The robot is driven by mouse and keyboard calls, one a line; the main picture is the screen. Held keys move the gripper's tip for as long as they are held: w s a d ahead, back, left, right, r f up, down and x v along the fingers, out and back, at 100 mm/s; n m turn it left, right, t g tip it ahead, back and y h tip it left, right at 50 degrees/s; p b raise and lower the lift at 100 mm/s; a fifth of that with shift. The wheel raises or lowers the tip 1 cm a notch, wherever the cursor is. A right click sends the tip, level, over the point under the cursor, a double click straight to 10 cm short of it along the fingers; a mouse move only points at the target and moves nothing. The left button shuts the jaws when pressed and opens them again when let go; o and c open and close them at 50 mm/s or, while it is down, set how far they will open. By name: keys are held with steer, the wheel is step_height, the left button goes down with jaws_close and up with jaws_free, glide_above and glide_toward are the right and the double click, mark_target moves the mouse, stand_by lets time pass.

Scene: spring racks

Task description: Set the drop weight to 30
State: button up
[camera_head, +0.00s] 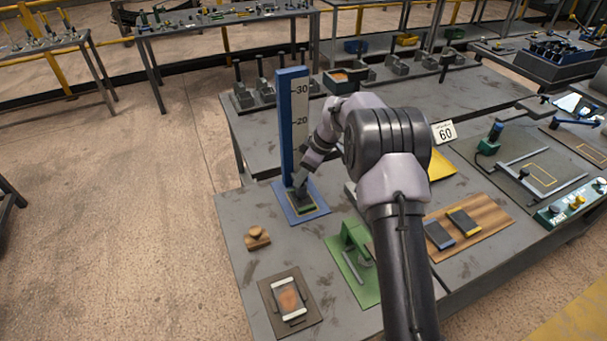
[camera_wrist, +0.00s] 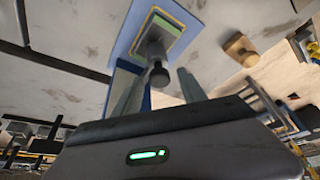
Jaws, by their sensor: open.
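The drop weight stand has a blue upright post (camera_head: 285,130) with a white scale marked 20 and 30. It rises from a blue base plate (camera_head: 313,211), which also shows in the wrist view (camera_wrist: 192,18). A grey weight with a dark round knob (camera_wrist: 158,76) sits low, over a green and yellow-edged pad on the base. In the head view my wrist mostly hides the weight. My gripper (camera_head: 299,183) is low beside the post, its fingers apart. In the wrist view the knob shows between the two fingertips (camera_wrist: 160,72); I cannot tell whether they touch it.
A small wooden block (camera_head: 257,238) and a brown plate with an orange disc (camera_head: 275,312) lie nearer on the bench. A green fixture (camera_head: 343,262) and a wooden board (camera_head: 487,227) with two pads are to the right. A "60" card (camera_head: 444,132) stands behind my arm.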

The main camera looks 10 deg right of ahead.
jaws_close()
stand_by(1.4)
